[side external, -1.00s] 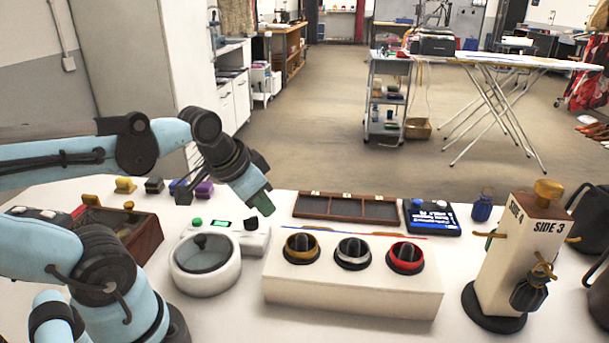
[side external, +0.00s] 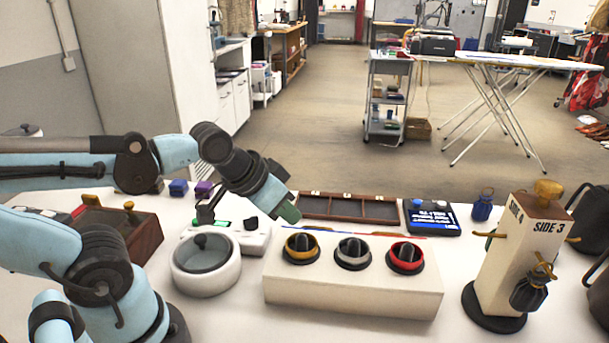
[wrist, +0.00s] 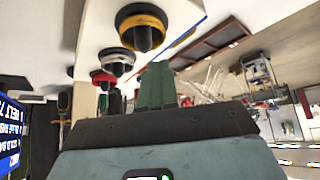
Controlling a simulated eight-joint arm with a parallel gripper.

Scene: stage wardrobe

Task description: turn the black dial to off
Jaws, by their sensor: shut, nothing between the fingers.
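A white box (side external: 350,292) carries three dials with black knobs: one with a yellow ring (side external: 301,248), one with a white-grey ring (side external: 352,253) and one with a red ring (side external: 405,257). A plain black knob (side external: 251,223) also sits on the white unit with a green display. I cannot tell which is the black dial, and no off mark is readable. My gripper (side external: 289,212) is shut and empty, above and behind the box's left end. In the wrist view its green fingertips (wrist: 157,86) are apart from the yellow-ringed dial (wrist: 142,28).
A white round pot (side external: 205,266) stands left of the box. A cream post (side external: 520,255) with hanging pouches stands at the right. Bare table lies between box and post.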

